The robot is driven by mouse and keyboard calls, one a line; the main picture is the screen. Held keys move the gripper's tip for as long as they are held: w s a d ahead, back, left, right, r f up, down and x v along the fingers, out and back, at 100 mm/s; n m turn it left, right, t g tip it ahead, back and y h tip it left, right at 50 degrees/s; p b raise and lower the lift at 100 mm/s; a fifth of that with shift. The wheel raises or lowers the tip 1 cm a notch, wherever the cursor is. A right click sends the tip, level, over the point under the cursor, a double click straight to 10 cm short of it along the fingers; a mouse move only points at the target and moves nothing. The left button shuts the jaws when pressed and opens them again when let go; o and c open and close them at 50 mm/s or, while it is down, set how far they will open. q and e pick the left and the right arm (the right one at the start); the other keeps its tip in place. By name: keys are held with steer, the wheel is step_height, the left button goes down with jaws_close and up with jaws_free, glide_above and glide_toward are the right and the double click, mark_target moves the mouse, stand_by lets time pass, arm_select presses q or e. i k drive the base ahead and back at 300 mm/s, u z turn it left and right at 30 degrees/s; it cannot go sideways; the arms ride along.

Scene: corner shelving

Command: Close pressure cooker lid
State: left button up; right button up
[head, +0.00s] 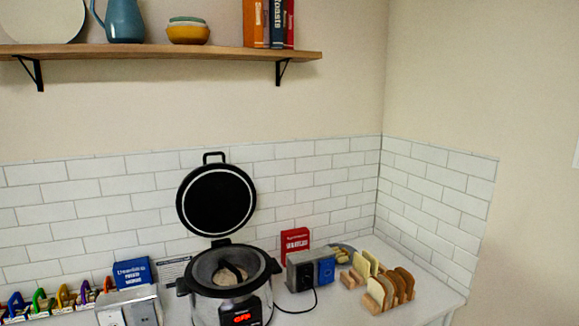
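The pressure cooker (228,280) stands on the white counter against the tiled wall. Its body is silver and black, with a glowing red display on the front. Its round black lid (216,200) is open, standing upright behind the pot, with a loop handle at its top edge. The lid joins the pot at a hinge at the back. Something pale lies inside the open pot, too small to make out. Neither of my grippers shows in the head view.
A silver and blue box (310,270) and a red box (295,241) stand right of the cooker, with bread slices in a rack (389,288) beyond. A blue box (133,272) and a silver appliance (130,306) stand left. A wooden shelf (160,51) hangs above.

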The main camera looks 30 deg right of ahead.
mark_target(215, 200)
steer(key=z, duration=1.9)
steer(key=i, duration=1)
steer(key=u, duration=1.05)
